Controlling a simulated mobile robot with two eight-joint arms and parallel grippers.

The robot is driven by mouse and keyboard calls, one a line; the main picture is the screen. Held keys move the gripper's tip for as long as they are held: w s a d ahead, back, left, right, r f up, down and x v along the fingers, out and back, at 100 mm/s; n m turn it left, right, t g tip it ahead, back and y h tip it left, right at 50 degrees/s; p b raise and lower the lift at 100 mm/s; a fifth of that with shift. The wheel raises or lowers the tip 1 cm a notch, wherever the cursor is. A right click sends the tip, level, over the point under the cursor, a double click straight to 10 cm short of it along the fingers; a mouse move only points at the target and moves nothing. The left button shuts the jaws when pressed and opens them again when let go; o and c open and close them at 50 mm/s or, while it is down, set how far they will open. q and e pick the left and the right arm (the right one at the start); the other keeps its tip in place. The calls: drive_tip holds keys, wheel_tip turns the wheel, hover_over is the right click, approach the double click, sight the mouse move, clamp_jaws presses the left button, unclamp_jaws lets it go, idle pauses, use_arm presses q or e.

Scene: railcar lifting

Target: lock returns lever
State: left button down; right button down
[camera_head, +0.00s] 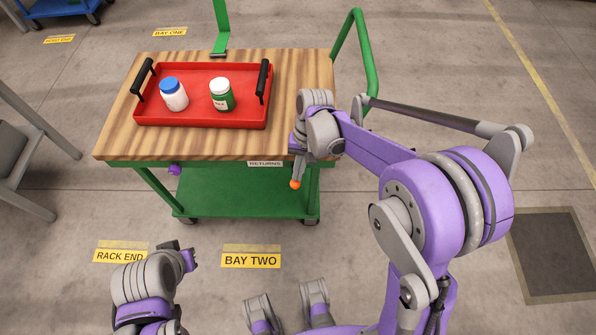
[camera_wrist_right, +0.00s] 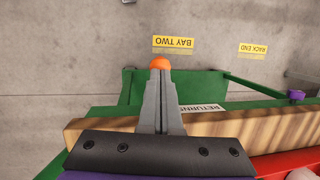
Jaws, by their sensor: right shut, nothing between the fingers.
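The returns cart has a wooden top (camera_head: 310,80) and a RETURNS label (camera_head: 265,163) on its near edge; the label is upside down in the wrist view (camera_wrist_right: 203,108). An orange ball knob (camera_head: 295,184) shows at the cart's near right corner; it also shows in the wrist view (camera_wrist_right: 159,63). My right gripper (camera_head: 298,170) points down there, its fingers (camera_wrist_right: 158,85) shut, with the knob just past their tips. I cannot tell whether they touch. The lever's shaft is hidden. My left gripper (camera_head: 189,259) is low at the left, its fingers unclear.
A purple knob (camera_head: 175,170) is under the cart's left near edge. A green handle (camera_head: 365,60) rises at the right. The floor by the BAY TWO marking (camera_head: 250,260) is clear.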

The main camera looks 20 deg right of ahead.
drive_tip(key=shift+s+f, duration=0.1)
idle(0.4)
drive_tip(key=shift+s+a+f+t+h+b, duration=0.15)
drive_tip(key=shift+s+f+t+b, duration=0.05)
drive_tip(key=shift+s+f+t, duration=0.25)
drive_tip(key=shift+s+a+f+t+h+b, duration=0.1)
drive_tip(key=shift+s+f+t+h+b, duration=0.15)
drive_tip(key=shift+t, duration=0.3)
wheel_tip(320, 180, down, 11)
drive_tip(key=s+n+t+h+b, duration=0.1)
drive_tip(key=s+t+h+b, duration=0.1)
drive_tip(key=t+b, duration=0.7)
drive_tip(key=shift+s+a+b, duration=0.35)
drive_tip(key=shift+b, duration=0.4)
drive_tip(key=shift+f, duration=0.1)
